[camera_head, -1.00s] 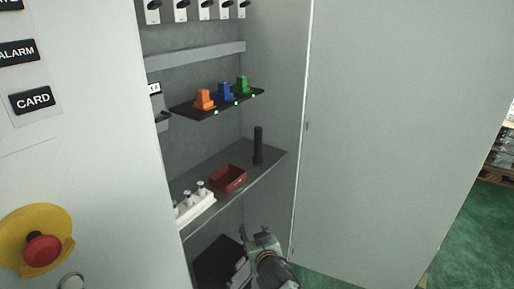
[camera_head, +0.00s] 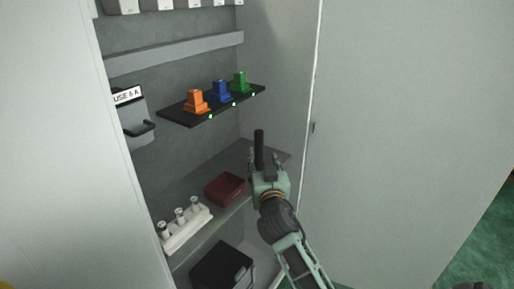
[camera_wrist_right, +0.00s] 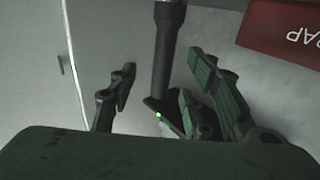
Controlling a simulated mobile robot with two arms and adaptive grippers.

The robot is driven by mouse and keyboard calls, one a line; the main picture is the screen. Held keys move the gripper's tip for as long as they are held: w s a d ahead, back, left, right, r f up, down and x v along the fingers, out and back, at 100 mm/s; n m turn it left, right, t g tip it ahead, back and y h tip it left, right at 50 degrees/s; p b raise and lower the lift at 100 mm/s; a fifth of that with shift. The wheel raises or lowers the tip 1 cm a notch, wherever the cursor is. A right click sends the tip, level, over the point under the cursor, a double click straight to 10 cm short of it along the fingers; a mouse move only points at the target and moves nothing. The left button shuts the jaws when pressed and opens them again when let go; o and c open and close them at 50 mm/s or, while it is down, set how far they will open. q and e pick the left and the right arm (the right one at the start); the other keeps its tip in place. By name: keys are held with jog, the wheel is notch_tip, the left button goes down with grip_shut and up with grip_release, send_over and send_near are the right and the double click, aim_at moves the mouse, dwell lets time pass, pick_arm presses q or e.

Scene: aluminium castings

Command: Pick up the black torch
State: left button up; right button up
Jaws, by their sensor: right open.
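The black torch (camera_head: 259,148) stands upright on the grey shelf inside the cabinet, near its right end. My right gripper (camera_head: 264,163) is in front of it, and hides the torch's lower part in the head view. In the right wrist view the torch (camera_wrist_right: 167,50) runs down between the spread fingers of my right gripper (camera_wrist_right: 160,95), which is open. I see a gap between the torch and the left finger; contact on the other side cannot be told. My left gripper is not in view.
A red box (camera_head: 226,188) sits left of the torch, and a white holder (camera_head: 187,237) with several pegs is further left. Above is a black ledge (camera_head: 175,114) with orange, blue and green blocks. The open cabinet door (camera_head: 400,130) stands at the right.

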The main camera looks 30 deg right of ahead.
aim_at(260, 149)
jog(key=shift+x, duration=0.85)
jog(key=x, duration=0.1)
jog(key=p+x, duration=0.1)
jog(key=x, duration=0.1)
jog(key=shift+w+r, duration=0.3)
jog(key=shift+w, duration=0.05)
jog(key=shift+p+x, duration=0.3)
jog(key=shift+x, duration=0.7)
jog(key=shift+w+f, duration=0.2)
jog(key=shift+f, duration=0.05)
jog(key=shift+a, duration=0.1)
jog(key=shift+c, duration=1.3)
jog(key=c, duration=0.5)
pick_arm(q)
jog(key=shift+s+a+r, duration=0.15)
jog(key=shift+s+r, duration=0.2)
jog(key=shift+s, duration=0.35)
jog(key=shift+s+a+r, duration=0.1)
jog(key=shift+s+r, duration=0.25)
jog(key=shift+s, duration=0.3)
pick_arm(e)
grip_shut()
